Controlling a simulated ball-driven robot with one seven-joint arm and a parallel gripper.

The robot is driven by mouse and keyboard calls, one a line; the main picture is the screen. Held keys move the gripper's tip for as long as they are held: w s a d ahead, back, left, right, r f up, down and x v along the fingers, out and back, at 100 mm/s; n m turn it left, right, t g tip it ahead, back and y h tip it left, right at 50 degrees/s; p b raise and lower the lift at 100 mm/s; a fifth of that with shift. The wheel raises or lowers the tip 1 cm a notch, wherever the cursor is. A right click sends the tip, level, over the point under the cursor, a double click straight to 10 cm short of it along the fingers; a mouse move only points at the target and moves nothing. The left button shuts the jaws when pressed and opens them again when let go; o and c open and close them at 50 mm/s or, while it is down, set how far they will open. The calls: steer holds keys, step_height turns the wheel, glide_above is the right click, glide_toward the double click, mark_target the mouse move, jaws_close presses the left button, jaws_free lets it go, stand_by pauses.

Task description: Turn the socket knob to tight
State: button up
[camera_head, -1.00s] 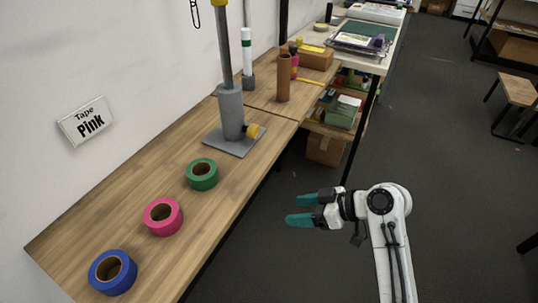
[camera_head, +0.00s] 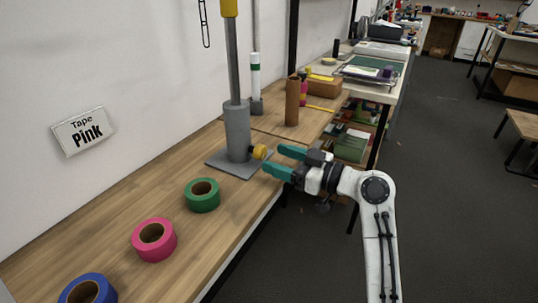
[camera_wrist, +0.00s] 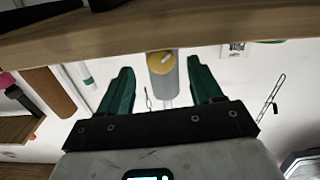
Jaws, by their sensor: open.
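The yellow socket knob (camera_head: 259,152) sticks out from the side of the grey socket (camera_head: 237,130), which stands on a grey base plate (camera_head: 226,165) on the wooden bench. A grey pole with a yellow part rises from the socket. My gripper (camera_head: 279,162) is open, with its green fingers pointing left at the knob, just to its right. In the wrist view the knob (camera_wrist: 161,61) appears between the open fingers (camera_wrist: 158,85), beyond their tips, with a pale pointer mark on its face. I see no contact.
Green (camera_head: 202,195), pink (camera_head: 154,240) and blue (camera_head: 88,289) tape rolls lie on the bench (camera_head: 120,213). A brown tube (camera_head: 292,102) stands behind the socket. A "Tape Pink" sign (camera_head: 84,131) is on the wall. The bench's front edge lies below my gripper.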

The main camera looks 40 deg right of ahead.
mark_target(264, 154)
steer(key=shift+x, duration=1.7)
steer(key=shift+c, duration=0.5)
steer(key=c, duration=1)
steer(key=shift+o, duration=0.2)
